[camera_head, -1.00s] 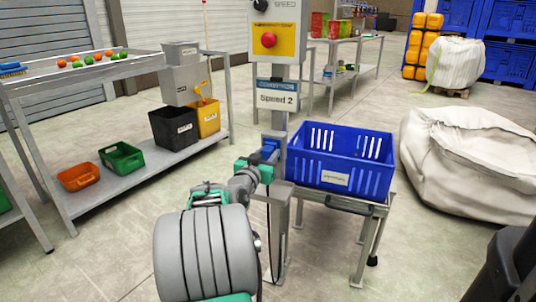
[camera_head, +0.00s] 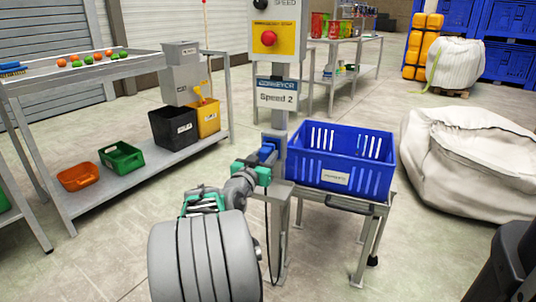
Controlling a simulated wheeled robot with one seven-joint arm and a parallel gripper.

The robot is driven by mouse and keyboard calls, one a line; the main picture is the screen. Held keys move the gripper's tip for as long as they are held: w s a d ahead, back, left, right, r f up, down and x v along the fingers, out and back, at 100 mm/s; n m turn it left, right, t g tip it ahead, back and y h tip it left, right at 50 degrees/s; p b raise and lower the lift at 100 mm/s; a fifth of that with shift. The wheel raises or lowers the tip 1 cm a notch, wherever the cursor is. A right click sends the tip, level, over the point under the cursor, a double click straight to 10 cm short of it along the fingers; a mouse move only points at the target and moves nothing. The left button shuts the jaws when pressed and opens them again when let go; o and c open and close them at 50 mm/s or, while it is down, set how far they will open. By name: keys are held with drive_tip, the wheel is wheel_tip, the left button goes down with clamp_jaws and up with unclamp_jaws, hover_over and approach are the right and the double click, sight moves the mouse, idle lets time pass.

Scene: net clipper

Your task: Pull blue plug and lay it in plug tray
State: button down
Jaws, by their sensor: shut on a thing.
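The blue plug (camera_head: 267,151) is at the grey control post, below the "Speed 2" sign. My gripper (camera_head: 263,163) reaches it from the lower left and is shut on it. Whether the plug is still seated in the post or just clear of it is too small to tell. My arm hides part of the grip. A blue slotted crate (camera_head: 340,160) with a small white label stands just right of the post on a metal stand. I cannot read its label or tell whether it is the plug tray.
The control post (camera_head: 279,112) carries a red stop button (camera_head: 269,38) on a yellow panel. A dark cable hangs below my gripper. A bench with bins (camera_head: 122,157) is at left. A large white sack (camera_head: 470,158) lies at right. Open floor lies between.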

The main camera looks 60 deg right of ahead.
sight(263, 158)
drive_tip(key=shift+s+a+b, duration=0.15)
drive_tip(key=shift+a+b, duration=0.55)
drive_tip(key=shift+a, duration=1.4)
drive_tip(key=shift+d, duration=0.75)
wheel_tip(263, 158, down, 10)
drive_tip(key=b, duration=0.2)
idle(0.3)
